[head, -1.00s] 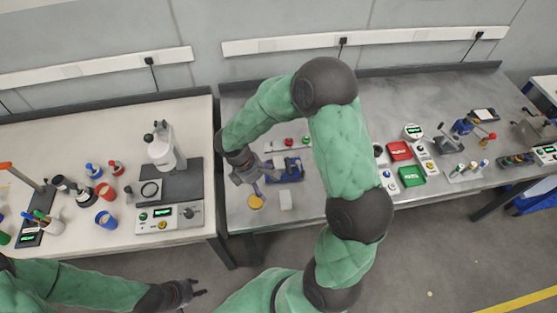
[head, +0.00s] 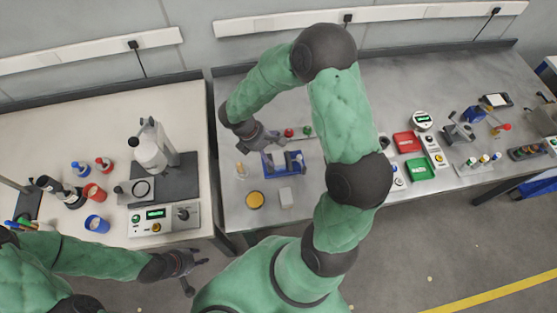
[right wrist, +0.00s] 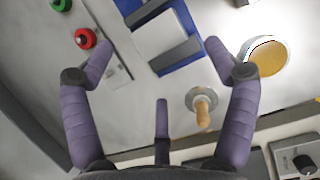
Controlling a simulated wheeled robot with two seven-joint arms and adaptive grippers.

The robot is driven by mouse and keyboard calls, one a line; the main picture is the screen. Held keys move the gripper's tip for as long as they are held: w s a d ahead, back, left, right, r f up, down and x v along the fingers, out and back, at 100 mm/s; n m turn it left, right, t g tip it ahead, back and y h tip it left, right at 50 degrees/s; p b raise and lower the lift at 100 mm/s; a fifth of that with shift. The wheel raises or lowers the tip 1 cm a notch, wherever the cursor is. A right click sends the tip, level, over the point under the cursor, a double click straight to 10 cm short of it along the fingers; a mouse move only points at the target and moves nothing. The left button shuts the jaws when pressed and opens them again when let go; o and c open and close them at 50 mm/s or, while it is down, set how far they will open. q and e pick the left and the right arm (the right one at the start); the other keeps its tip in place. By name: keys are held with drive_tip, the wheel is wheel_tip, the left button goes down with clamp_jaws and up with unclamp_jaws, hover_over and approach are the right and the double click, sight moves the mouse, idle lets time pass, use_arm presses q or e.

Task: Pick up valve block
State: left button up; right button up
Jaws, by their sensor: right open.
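A small light grey block (head: 286,197), which may be the valve block, stands on the metal bench in front of a blue fixture (head: 283,163). In the right wrist view the blue fixture (right wrist: 182,55) has dark jaws with a pale flat part between them; I cannot tell whether that part is a separate block. My right gripper (head: 262,141) is open and empty above the bench, at the fixture's back left. Its spread fingers (right wrist: 158,66) frame a wooden-handled tool (right wrist: 203,110). My left gripper (head: 197,275) is open and empty in front of the benches.
A yellow disc (head: 255,200) lies left of the grey block. Red (head: 288,132) and green (head: 306,131) buttons sit behind the fixture. A microscope-like device (head: 152,150) stands on the white table at left. My right arm hides part of the bench.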

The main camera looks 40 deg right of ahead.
sight(276, 158)
drive_tip(key=shift+b+x, duration=0.6)
drive_tip(key=shift+x, duration=2.2)
drive_tip(key=shift+s, duration=0.1)
drive_tip(key=c, duration=1.6)
